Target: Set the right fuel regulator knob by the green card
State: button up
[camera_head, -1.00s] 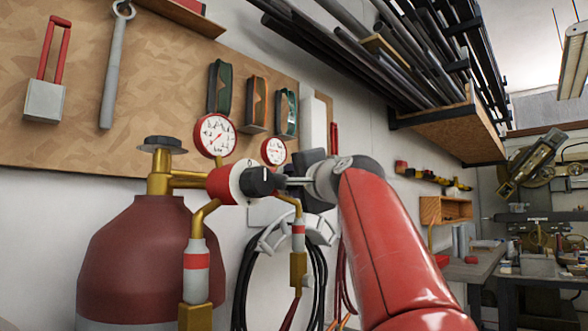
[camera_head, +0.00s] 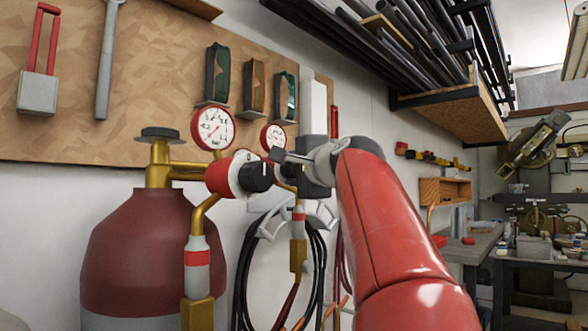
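The red regulator body (camera_head: 218,178) sits on brass pipework, with a white dial ring (camera_head: 238,165) and a black knob (camera_head: 256,178) on its right end. The ring's markings are too small to read. My gripper (camera_head: 277,157) is just above and right of the knob, in front of the smaller gauge's lower edge. It looks apart from the knob, and I see nothing held. It is edge-on, so its opening cannot be told. I cannot make out a green card.
A dark red cylinder (camera_head: 140,255) stands at left below the regulator. A large gauge (camera_head: 213,128) and a small gauge (camera_head: 273,135) rise behind it. Hoses (camera_head: 315,265) hang below my gripper. A rack of bars (camera_head: 400,60) juts out above my arm.

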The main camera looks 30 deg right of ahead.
jog(key=o, duration=0.4)
jog(key=shift+o, duration=0.2)
jog(key=s+b, duration=0.3)
jog(key=s, duration=0.4)
jog(key=shift+s+a, duration=0.2)
jog(key=shift+s, duration=0.2)
jog(key=shift+f, duration=0.15)
